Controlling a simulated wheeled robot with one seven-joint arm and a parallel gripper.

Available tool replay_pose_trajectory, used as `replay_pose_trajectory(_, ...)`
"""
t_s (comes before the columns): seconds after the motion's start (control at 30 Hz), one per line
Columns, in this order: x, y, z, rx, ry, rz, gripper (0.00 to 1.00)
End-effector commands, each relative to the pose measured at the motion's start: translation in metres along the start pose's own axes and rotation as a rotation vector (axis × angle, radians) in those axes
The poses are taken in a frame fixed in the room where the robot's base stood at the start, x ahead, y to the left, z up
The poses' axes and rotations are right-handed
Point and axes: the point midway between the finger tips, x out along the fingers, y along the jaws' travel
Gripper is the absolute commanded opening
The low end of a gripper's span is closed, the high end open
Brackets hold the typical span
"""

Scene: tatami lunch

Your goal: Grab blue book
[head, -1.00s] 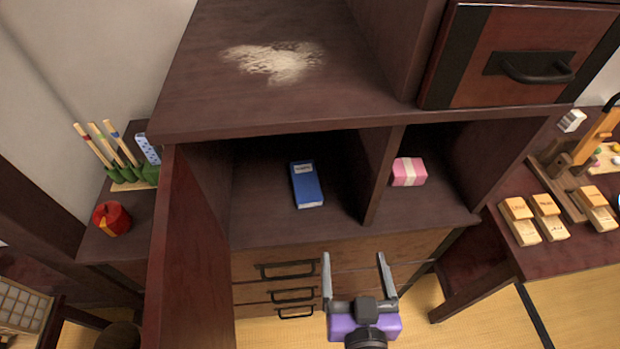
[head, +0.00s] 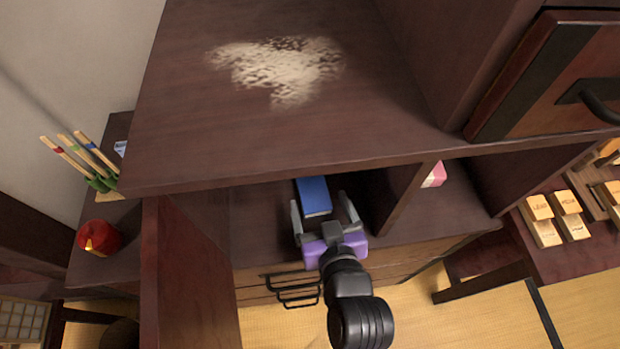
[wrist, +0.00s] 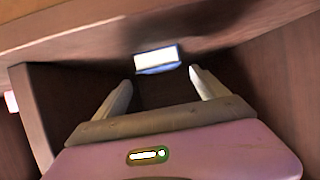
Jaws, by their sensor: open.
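The blue book (head: 313,196) lies flat on the floor of the cabinet's left compartment. Its far end is hidden under the cabinet top in the head view. In the wrist view the book (wrist: 158,60) shows its pale end and a thin blue edge, ahead of and between the fingertips. My gripper (head: 321,207) is open at the compartment's mouth, with a finger on either side of the book's near end. The wrist view shows the two fingers (wrist: 162,76) apart with nothing held between them. I cannot tell whether a finger touches the book.
The cabinet top (head: 200,130) overhangs the compartment, with a pale powdery patch (head: 275,68) on it. An open door (head: 185,270) stands at the left, and a divider (head: 408,200) at the right. A pink box (head: 434,175) sits beyond the divider. Drawer handles (head: 290,281) jut out below.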

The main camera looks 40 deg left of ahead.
Motion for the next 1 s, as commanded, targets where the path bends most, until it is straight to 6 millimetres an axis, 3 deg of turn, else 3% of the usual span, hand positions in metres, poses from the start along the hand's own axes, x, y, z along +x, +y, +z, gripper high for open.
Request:
replay_pose_trajectory(0.5,0.062,-0.003,-0.003,-0.001,0.001,-0.001,0.83)
replay_pose_trajectory(0.87,0.071,-0.002,-0.002,0.0,0.002,0.001,0.83)
replay_pose_trajectory(1.0,0.071,-0.002,-0.002,0.0,0.002,0.001,0.55)
